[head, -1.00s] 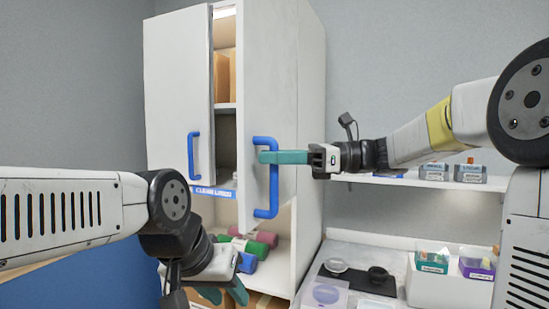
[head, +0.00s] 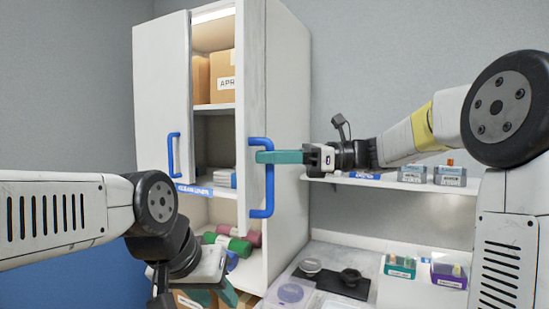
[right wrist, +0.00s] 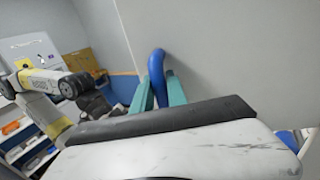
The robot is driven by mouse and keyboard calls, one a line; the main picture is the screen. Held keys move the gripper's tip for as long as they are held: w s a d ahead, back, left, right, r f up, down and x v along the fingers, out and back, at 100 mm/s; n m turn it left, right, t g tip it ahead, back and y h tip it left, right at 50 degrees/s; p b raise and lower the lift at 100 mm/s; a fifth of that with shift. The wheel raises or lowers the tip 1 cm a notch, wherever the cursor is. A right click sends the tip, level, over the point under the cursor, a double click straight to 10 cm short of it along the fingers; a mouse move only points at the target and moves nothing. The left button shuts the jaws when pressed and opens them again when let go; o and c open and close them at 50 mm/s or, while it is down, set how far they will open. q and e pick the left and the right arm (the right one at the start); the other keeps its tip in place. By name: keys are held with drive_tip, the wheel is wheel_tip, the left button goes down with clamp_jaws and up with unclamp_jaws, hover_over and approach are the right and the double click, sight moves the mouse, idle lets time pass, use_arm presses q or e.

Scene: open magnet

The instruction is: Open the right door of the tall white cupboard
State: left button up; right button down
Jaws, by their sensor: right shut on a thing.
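The tall white cupboard (head: 292,100) stands in the middle of the head view. Its right door (head: 251,75) is ajar, turned nearly edge-on, and the shelves inside show through the gap. The blue handle (head: 268,180) of this door is between the teal fingers of my right gripper (head: 262,157), which is shut on it. The right wrist view also shows the blue handle (right wrist: 156,72) between the two fingers. The left door (head: 163,90) has its own blue handle (head: 173,155). My left gripper (head: 222,297) is low in front of the cupboard, its fingertips partly cut off by the frame's lower edge.
Cardboard boxes (head: 222,78) and white items stand on the inner shelves. Green and red rolls (head: 232,241) lie in the open lower bay. A wall shelf (head: 400,184) and a counter with a black tray (head: 335,282) and small bins (head: 400,266) are at right.

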drive_tip(key=c, duration=1.6)
unclamp_jaws()
drive_tip(key=shift+d, duration=0.1)
drive_tip(key=w+d, duration=0.1)
drive_tip(key=d, duration=0.6)
drive_tip(key=shift+d, duration=0.25)
